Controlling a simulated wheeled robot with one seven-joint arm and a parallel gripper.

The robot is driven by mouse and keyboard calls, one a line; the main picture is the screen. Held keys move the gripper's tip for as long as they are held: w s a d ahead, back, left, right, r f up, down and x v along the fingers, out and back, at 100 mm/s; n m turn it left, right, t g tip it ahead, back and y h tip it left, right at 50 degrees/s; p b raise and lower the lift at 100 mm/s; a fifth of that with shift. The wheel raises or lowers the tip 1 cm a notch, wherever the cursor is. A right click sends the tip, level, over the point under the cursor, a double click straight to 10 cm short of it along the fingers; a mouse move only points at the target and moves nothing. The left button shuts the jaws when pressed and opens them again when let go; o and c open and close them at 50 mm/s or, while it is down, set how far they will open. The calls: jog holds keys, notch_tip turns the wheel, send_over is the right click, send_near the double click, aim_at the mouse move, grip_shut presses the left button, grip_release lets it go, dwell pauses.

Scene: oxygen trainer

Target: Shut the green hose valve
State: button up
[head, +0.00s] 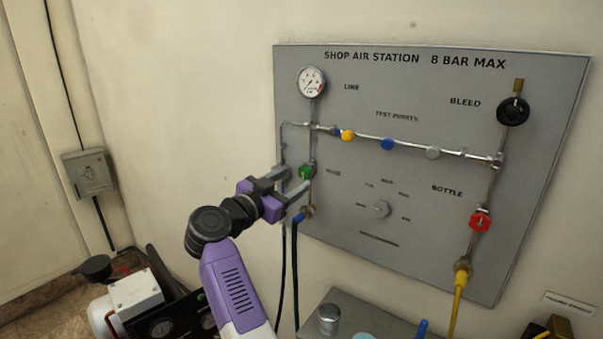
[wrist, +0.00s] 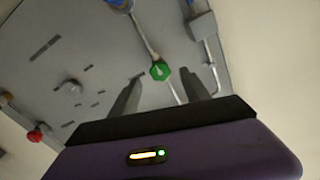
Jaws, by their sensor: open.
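The green hose valve (head: 306,172) is a small green knob on the left vertical pipe of the grey panel, below the gauge. It also shows in the wrist view (wrist: 160,71), with a pale mark on its face. My gripper (head: 294,191) is open and empty, reaching toward the panel from the left. In the wrist view its two fingers (wrist: 161,85) point at the valve, which appears between and just beyond their tips. I cannot tell whether either finger touches it.
The grey panel (head: 345,215) also carries a gauge (head: 312,82), a red bottle valve (head: 480,219), a black bleed knob (head: 513,110), a grey selector knob (head: 381,208) and several coloured test-point caps. A grey box (wrist: 202,27) sits on the pipe beside the green valve. A compressor stands lower left.

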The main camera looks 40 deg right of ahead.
aim_at(303, 174)
jog(key=shift+p+x, duration=0.3)
jog(key=shift+x, duration=2.1)
grip_shut()
